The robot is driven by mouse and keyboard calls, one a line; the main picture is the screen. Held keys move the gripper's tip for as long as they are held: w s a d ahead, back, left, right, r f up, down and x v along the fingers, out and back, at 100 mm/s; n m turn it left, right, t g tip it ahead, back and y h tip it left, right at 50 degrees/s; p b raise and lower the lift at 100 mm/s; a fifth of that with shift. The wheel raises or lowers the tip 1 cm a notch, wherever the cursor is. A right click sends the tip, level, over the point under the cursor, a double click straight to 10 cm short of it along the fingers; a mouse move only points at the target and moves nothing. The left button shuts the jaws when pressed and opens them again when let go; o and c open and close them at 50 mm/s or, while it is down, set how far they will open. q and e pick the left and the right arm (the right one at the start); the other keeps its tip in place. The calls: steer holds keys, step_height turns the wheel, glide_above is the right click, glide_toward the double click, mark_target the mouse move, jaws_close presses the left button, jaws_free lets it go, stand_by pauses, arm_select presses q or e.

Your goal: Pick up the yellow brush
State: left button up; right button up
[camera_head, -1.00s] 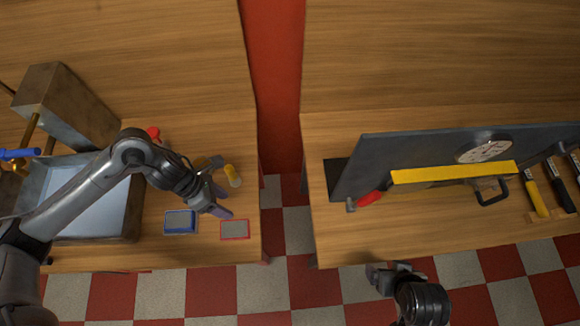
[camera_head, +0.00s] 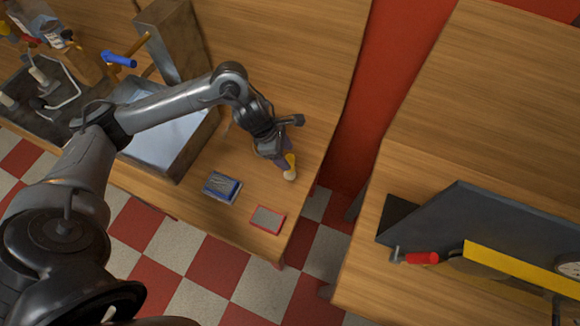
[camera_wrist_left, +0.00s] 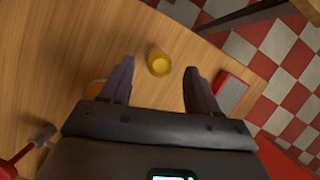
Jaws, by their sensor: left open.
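The yellow brush (camera_head: 290,168) stands near the right edge of the left wooden table, with a pale end showing in the head view. My left gripper (camera_head: 284,158) is over it and partly hides it. In the left wrist view the brush (camera_wrist_left: 159,63) appears end-on as a round yellow shape. It lies between the two open fingertips of my left gripper (camera_wrist_left: 159,67), with gaps on both sides. I cannot tell the height gap between fingers and brush. My right gripper is out of view.
A blue box (camera_head: 221,187) and a red-rimmed grey pad (camera_head: 267,219) lie near the table's front edge. A metal tray (camera_head: 196,160) stands left. A red-handled tool (camera_wrist_left: 22,158) shows beside the gripper. A gap separates the right table (camera_head: 360,275).

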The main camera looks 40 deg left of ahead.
mark_target(292, 161)
arm_select(q)
steer(key=shift+x, duration=2.6)
steer(key=shift+c, duration=0.2)
steer(key=c, duration=1)
steer(key=shift+w+r, duration=0.1)
steer(key=shift+r, duration=0.05)
